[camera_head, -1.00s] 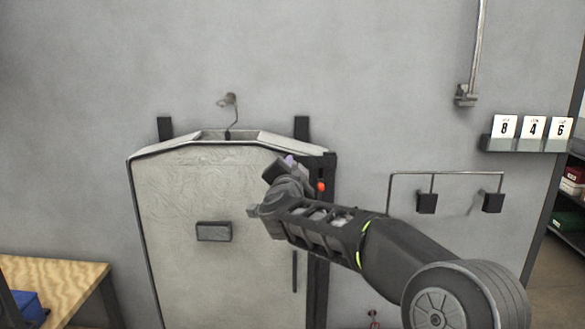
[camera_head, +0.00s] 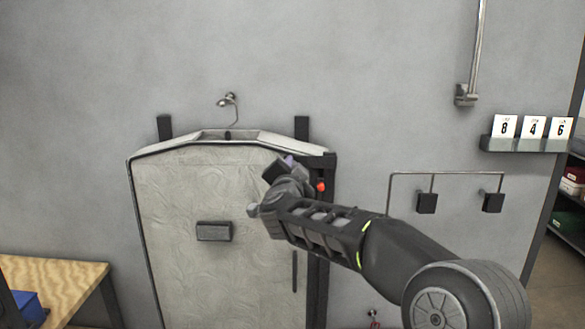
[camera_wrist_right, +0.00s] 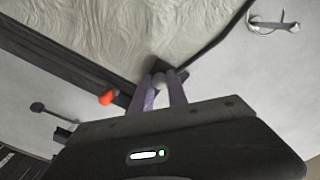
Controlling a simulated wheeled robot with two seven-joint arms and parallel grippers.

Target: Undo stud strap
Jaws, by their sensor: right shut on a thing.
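A pale embossed panel (camera_head: 200,270) with a dark border hangs on the wall. My right gripper (camera_head: 287,162) is at its upper right corner, and the wrist hides most of that spot in the head view. In the right wrist view the purple fingers (camera_wrist_right: 163,88) are shut on a small piece, which I take to be the stud strap (camera_wrist_right: 159,79). My left gripper is out of view.
An orange-red knob (camera_head: 321,187) is on the dark upright right of the panel, close to my wrist. A hook (camera_head: 229,101) is above the panel. A rail with black blocks (camera_head: 427,203) and number cards (camera_head: 533,128) are to the right. A wooden table (camera_head: 60,275) is lower left.

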